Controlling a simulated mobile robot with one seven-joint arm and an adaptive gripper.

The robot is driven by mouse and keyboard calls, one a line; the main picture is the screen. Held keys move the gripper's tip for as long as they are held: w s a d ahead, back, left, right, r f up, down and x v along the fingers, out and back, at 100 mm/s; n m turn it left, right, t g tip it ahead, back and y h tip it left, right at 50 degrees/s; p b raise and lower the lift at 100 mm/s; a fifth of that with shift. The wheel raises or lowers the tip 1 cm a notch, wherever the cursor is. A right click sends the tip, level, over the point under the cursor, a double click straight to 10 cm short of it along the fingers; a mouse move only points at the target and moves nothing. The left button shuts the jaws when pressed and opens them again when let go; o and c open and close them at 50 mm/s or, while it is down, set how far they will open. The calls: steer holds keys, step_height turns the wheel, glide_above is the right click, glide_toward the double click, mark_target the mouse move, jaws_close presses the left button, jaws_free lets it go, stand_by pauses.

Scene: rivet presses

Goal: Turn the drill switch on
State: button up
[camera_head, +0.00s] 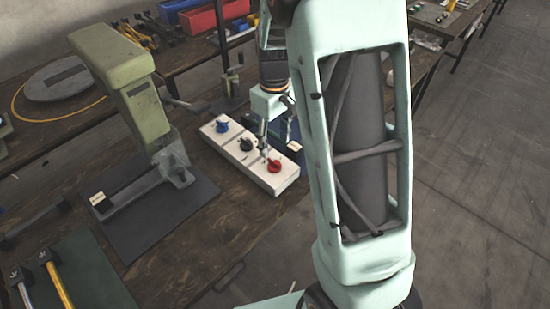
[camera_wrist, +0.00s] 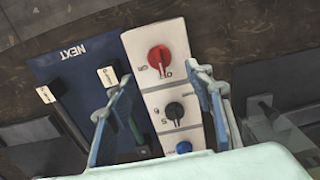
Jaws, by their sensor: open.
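A white switch box (camera_head: 240,158) lies on the wooden bench with a blue knob (camera_head: 222,124), a black knob (camera_head: 246,144) and a red knob (camera_head: 274,164) in a row. Which knob is the drill's cannot be read. My gripper (camera_head: 264,150) is over the box near the red knob. In the wrist view, my gripper (camera_wrist: 163,76) is open, its fingers on either side of the white box (camera_wrist: 155,34). The red knob (camera_wrist: 159,57) lies just past the fingertips, with the black knob (camera_wrist: 175,111) and blue knob (camera_wrist: 183,147) nearer the palm. Contact cannot be told.
A green press (camera_head: 115,70) stands left of the box on a dark mat (camera_head: 150,235). A blue board (camera_wrist: 55,70) marked NEXT lies beside the box. Red and blue bins (camera_head: 215,15) are at the back. Bare bench (camera_head: 235,232) shows in front of the box.

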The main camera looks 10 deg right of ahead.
mark_target(275, 161)
step_height(275, 161, down, 8)
steer(key=shift+r, duration=0.1)
steer(key=shift+c, duration=0.3)
steer(key=c, duration=1.1)
steer(key=shift+m, duration=0.4)
steer(key=m, duration=0.6)
steer(key=shift+r+m, duration=0.1)
steer(key=shift+m, duration=0.3)
steer(key=m+p, duration=0.1)
steer(key=m, duration=0.5)
steer(key=shift+p, duration=0.3)
steer(key=shift+w+m, duration=0.1)
steer(key=shift+m, duration=0.2)
